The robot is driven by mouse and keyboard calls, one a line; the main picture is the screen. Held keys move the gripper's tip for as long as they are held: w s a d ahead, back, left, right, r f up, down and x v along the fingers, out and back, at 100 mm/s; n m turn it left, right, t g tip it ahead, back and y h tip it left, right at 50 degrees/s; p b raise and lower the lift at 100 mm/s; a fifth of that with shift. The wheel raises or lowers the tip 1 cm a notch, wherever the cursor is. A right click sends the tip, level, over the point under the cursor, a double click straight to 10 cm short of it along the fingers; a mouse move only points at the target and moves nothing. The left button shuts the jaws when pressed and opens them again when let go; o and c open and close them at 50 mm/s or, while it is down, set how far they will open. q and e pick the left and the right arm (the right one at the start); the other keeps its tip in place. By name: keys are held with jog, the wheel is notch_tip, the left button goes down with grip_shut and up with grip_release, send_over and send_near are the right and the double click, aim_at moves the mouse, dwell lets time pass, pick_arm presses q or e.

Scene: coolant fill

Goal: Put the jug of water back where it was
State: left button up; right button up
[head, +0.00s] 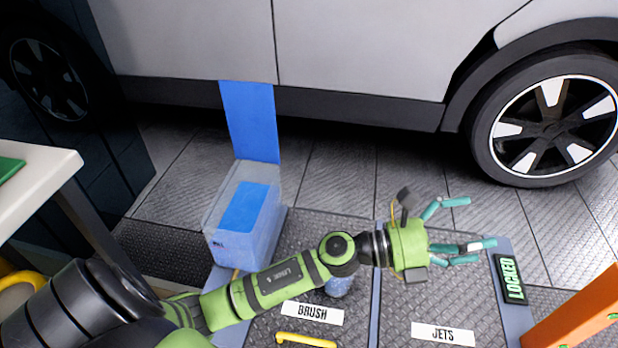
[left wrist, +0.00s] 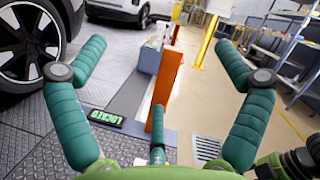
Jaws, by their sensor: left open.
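I cannot make out a jug of water for certain in either view. A small, speckled blue thing (head: 340,285) shows just below my left forearm in the head view; the arm hides much of it, and I cannot tell what it is. My left gripper (head: 474,226) is open and empty, its teal fingers spread and pointing right above the metal deck. In the left wrist view the open left gripper (left wrist: 160,52) has nothing between its fingers. My right gripper is not seen.
A grey-blue box (head: 226,247) stands left of my arm. An orange post (head: 575,312) rises at right. A car (head: 360,50) stands behind; a white table (head: 40,190) is left.

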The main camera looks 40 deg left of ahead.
pick_arm(q)
jog(key=a+f+n+t+y, duration=0.1)
jog(key=a+f+n+y, duration=0.7)
jog(key=n, duration=0.6)
jog(key=a+f+n+t+y, duration=0.1)
jog(key=a+f+n+y, duration=0.5)
jog(key=a+n+y, duration=0.6)
jog(key=s+d+f+n+g+h, duration=0.1)
jog(key=s+f+n+g, duration=0.4)
jog(key=s, duration=0.6)
jog(key=s+d+f+n+g+h, duration=0.1)
jog(key=s+f+n+g, duration=0.4)
jog(key=s+f, duration=0.5)
jog(key=shift+s+g+h, duration=0.6)
jog(key=shift+s+h, duration=0.05)
jog(key=shift+h, duration=0.15)
